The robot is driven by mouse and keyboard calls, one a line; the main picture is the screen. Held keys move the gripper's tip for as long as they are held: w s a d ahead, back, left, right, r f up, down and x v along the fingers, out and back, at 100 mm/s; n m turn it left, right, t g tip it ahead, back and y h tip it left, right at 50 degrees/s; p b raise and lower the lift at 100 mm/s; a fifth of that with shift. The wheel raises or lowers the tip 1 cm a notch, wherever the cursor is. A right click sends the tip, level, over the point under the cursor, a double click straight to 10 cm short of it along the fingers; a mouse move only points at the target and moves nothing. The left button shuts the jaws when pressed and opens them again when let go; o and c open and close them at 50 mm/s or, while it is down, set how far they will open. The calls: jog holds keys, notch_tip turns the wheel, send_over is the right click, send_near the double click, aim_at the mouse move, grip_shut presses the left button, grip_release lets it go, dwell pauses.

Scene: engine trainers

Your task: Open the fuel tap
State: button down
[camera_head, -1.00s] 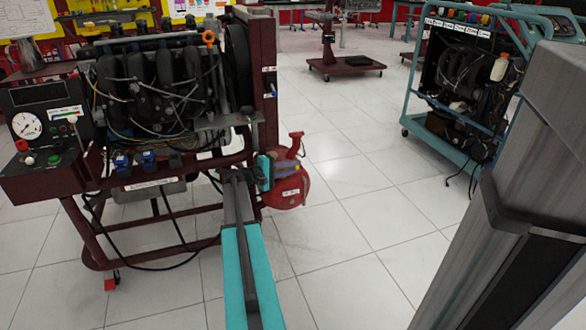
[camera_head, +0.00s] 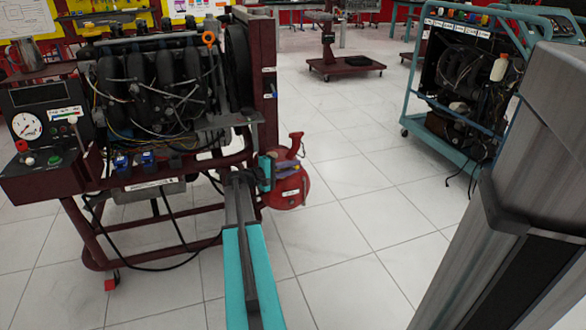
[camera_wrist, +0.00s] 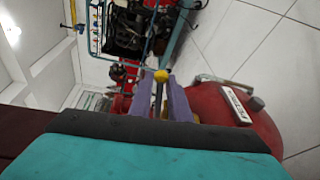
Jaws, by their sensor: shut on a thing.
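The red fuel tank (camera_head: 292,190) hangs at the right side of the engine stand, and its rounded body fills the right of the wrist view (camera_wrist: 235,115). A small yellow knob (camera_wrist: 160,77), which I take for the fuel tap's handle, stands between the two purple fingers of my gripper (camera_wrist: 160,92). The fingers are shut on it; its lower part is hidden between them. In the head view my gripper (camera_head: 287,172) is small and lies in front of the red tank; the tap cannot be made out there.
The dark red engine stand (camera_head: 125,258) with its gauge panel (camera_head: 40,125) is close on the left. A teal engine trolley (camera_head: 440,152) stands at the back right. A grey fitting (camera_wrist: 257,103) sticks out by the tank. The tiled floor (camera_head: 370,215) between is clear.

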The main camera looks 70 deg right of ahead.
jog(key=shift+w+d+f+n+t+h+b, duration=0.1)
jog(key=shift+d+n+t+h+b, duration=0.15)
jog(key=shift+n+t+h, duration=0.55)
jog(key=shift+d+n+t+h+b, duration=0.15)
jog(key=shift+d+n+t+h, duration=0.15)
jog(key=shift+n+t, duration=0.95)
jog(key=shift+w+d+n+t+h+b, duration=0.2)
jog(key=shift+n+t+b, duration=0.25)
jog(key=shift+t, duration=0.45)
jog(key=shift+w+d+n+t+h+b, duration=0.2)
jog(key=shift+n+t+b, duration=0.2)
jog(key=shift+t, duration=0.45)
jog(key=c, duration=1.9)
grip_release()
jog(key=shift+a, duration=0.1)
jog(key=w+a+r+p, duration=0.1)
jog(key=a+r+p, duration=0.1)
jog(key=a, duration=1.1)
jog(key=shift+w+a+p, duration=0.15)
jog(key=shift+p, duration=0.45)
